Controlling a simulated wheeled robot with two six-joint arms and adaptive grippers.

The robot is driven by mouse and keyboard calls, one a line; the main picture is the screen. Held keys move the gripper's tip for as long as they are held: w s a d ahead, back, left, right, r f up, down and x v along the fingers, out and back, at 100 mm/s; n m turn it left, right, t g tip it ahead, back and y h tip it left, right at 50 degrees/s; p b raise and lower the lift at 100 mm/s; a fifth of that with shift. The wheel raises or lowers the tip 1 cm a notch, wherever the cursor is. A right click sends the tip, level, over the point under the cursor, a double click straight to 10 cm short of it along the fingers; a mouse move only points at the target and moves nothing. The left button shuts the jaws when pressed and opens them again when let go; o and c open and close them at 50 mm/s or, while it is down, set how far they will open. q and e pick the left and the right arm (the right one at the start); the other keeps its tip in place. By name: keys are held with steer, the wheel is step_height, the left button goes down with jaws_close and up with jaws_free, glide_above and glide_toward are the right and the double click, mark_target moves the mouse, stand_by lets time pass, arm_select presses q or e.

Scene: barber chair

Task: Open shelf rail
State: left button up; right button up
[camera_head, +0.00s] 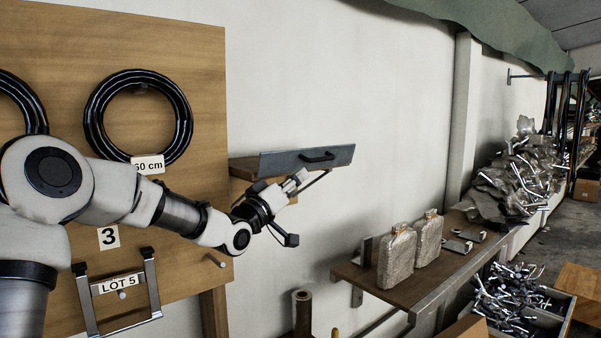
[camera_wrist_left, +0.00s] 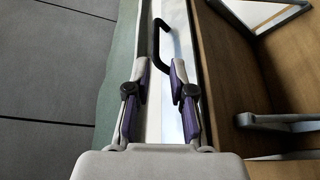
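A small wall-mounted wooden shelf (camera_head: 250,172) has a grey front rail (camera_head: 285,164) with a black bar handle (camera_head: 318,156). My left gripper (camera_head: 296,208) is in front of and below the rail, with its fingers spread and nothing between them. In the left wrist view, the gripper's (camera_wrist_left: 160,78) two fingers stand apart. The pale rail (camera_wrist_left: 180,35) runs past the right finger. My right gripper is not in view.
A wooden board (camera_head: 195,40) with black hose coils (camera_head: 137,78) and a LOT 5 frame (camera_head: 120,285) stands left. A lower shelf (camera_head: 380,284) holds two wrapped bottles. Boxes of metal parts (camera_head: 510,295) sit at right. White wall lies behind the gripper.

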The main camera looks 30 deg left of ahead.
mark_target(318, 161)
arm_select(q)
steer(key=w+r+n+p, duration=0.1)
steer(key=w, duration=0.1)
steer(key=w+r+n+y+p, duration=0.1)
steer(key=w+p, duration=0.1)
steer(key=w, duration=0.1)
steer(key=w+d+r+p, duration=0.1)
steer(key=w, duration=0.1)
steer(key=shift+w+r+n+p, duration=0.15)
steer(key=shift+w+n+p, duration=0.15)
steer(key=shift+n+p, duration=0.1)
steer(key=shift+w, duration=0.4)
steer(key=shift+w+d, duration=0.1)
steer(key=shift+d, duration=0.25)
steer(key=shift+s, duration=0.2)
jaws_close()
steer(key=shift+a, duration=0.15)
